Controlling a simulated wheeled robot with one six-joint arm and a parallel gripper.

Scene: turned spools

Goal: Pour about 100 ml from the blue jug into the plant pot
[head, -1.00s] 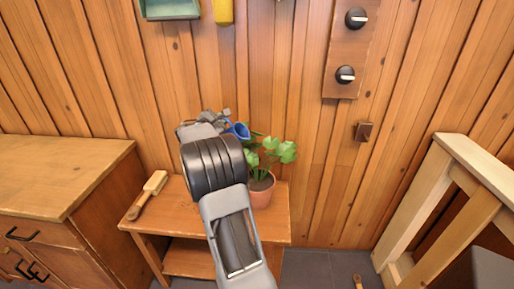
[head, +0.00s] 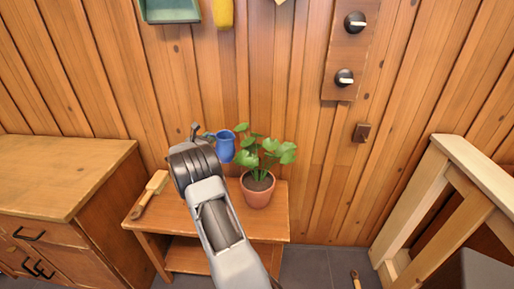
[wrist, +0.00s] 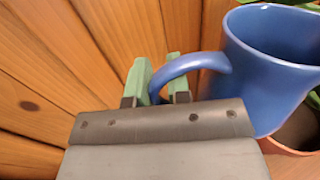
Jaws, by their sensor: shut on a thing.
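The blue jug (head: 225,146) is held in the air, nearly upright, just left of the plant's leaves in the head view. In the wrist view the jug (wrist: 275,70) fills the right side, with its handle reaching left. My gripper (wrist: 160,85) has its green fingers shut on the handle. In the head view my gripper (head: 206,136) is mostly hidden behind my arm. The plant pot (head: 257,191) is terracotta with a leafy green plant (head: 262,155) and stands on the small wooden table. The pot's rim (wrist: 298,145) shows below the jug. The jug's contents cannot be seen.
A brush (head: 150,194) lies on the left of the small table (head: 188,222). A wooden cabinet (head: 62,180) stands at left, a wooden frame (head: 440,200) at right. A panel with two knobs (head: 346,50) is on the plank wall behind.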

